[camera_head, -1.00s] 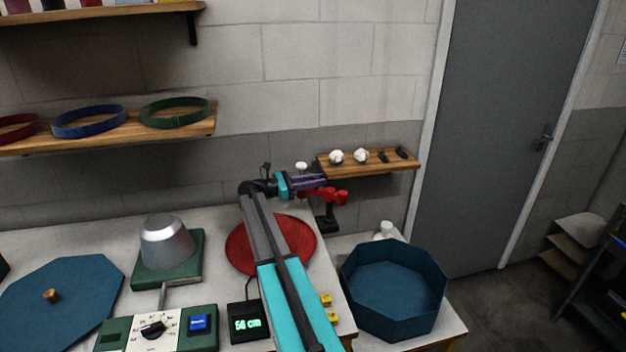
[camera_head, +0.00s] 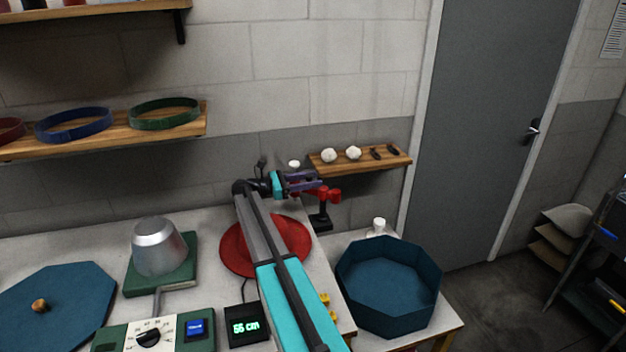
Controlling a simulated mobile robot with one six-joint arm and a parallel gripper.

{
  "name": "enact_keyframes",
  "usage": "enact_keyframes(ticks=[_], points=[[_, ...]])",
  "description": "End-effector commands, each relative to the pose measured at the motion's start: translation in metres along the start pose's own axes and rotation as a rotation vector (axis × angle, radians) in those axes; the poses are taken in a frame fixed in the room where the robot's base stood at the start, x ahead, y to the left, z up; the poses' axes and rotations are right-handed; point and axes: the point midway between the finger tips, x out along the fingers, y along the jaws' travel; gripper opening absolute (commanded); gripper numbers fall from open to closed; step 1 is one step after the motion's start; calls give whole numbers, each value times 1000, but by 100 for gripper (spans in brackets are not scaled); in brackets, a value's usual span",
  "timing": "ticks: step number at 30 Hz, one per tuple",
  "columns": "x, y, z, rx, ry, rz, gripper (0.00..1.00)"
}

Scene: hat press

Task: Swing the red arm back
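The red arm (camera_head: 327,194) is a short red piece on a dark upright post, at the back right corner of the workbench (camera_head: 205,221). It stands beside a round red disc (camera_head: 291,232). My gripper (camera_head: 318,183), with purple fingers, is just left of and slightly above the red arm. Its two fingers look apart, with a gap between them, and nothing shows held in them. From this view I cannot tell whether a finger touches the red arm. My own arm covers part of the red disc.
A metal hat form (camera_head: 159,248) on a green base stands left of the disc. A control box (camera_head: 150,337) and a display (camera_head: 246,326) sit in front. A blue octagonal tray (camera_head: 390,316) is at right. A small wooden shelf (camera_head: 394,162) hangs behind the red arm.

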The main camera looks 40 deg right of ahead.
Motion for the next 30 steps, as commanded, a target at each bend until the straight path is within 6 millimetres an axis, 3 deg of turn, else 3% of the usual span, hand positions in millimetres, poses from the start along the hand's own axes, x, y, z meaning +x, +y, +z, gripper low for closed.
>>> enact_keyframes(ticks=[14, 30], points=[[-17, 3, 0, 2, -2, 6, 40], [-100, 1, -2, 2, -2, 6, 40]])
